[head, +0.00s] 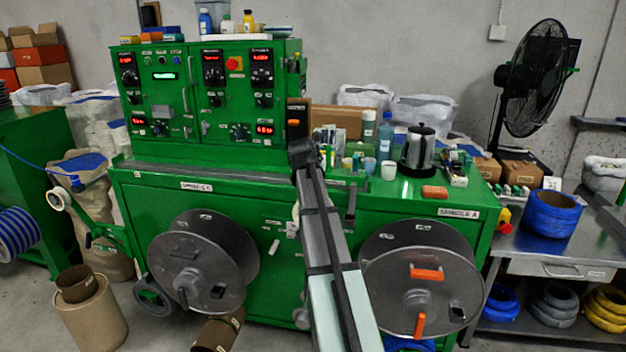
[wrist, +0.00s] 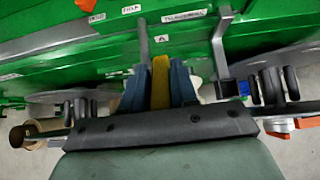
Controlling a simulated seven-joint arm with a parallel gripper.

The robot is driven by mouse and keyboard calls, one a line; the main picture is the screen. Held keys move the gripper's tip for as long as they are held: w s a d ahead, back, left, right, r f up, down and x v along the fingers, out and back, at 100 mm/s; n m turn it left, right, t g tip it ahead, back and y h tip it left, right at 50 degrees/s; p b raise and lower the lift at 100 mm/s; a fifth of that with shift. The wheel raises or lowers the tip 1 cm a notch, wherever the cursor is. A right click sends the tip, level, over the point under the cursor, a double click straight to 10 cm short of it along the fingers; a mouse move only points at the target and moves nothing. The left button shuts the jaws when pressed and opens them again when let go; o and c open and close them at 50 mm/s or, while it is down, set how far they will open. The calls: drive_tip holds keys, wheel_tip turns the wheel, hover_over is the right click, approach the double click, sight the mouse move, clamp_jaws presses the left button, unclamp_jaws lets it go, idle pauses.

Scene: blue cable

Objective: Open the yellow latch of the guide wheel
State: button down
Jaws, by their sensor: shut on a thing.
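My gripper (wrist: 160,72) is in the middle of the wrist view, its two blue fingers closed from both sides on the yellow latch (wrist: 160,84). The latch is a narrow upright yellow piece, and only the strip between the fingers shows. Dark guide wheels (wrist: 272,86) stand to the right of the fingers, with more small dark rollers (wrist: 80,108) to the left. In the head view my arm reaches up the middle to the green machine, and it hides the latch and the fingertips.
The green machine (head: 250,285) fills the space ahead. A left reel (head: 202,262) and a right reel (head: 422,280) with orange handles flank my arm. A kettle (head: 419,148), cups and bottles stand on the machine's top. A metal bracket (wrist: 222,40) rises close to the right of my fingers.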

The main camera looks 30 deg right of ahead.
drive_tip(key=g+y, duration=0.1)
drive_tip(key=w+d+r+g+y, duration=0.1)
drive_tip(key=w+d+g+y, duration=0.1)
drive_tip(key=shift+w+r+g+y, duration=0.15)
drive_tip(key=shift+r+g+y, duration=0.1)
drive_tip(key=shift+g+y, duration=0.15)
drive_tip(key=shift+w+d+g+y, duration=0.3)
drive_tip(key=shift+d+g+y, duration=0.15)
drive_tip(key=shift+g+y, duration=0.45)
drive_tip(key=shift+f, duration=0.1)
drive_tip(key=shift+g+y, duration=0.3)
drive_tip(key=c, duration=1)
unclamp_jaws()
drive_tip(key=shift+o, duration=0.2)
wheel_tip(320, 180, up, 14)
drive_tip(key=shift+s+a, duration=0.3)
drive_tip(key=shift+s, duration=0.05)
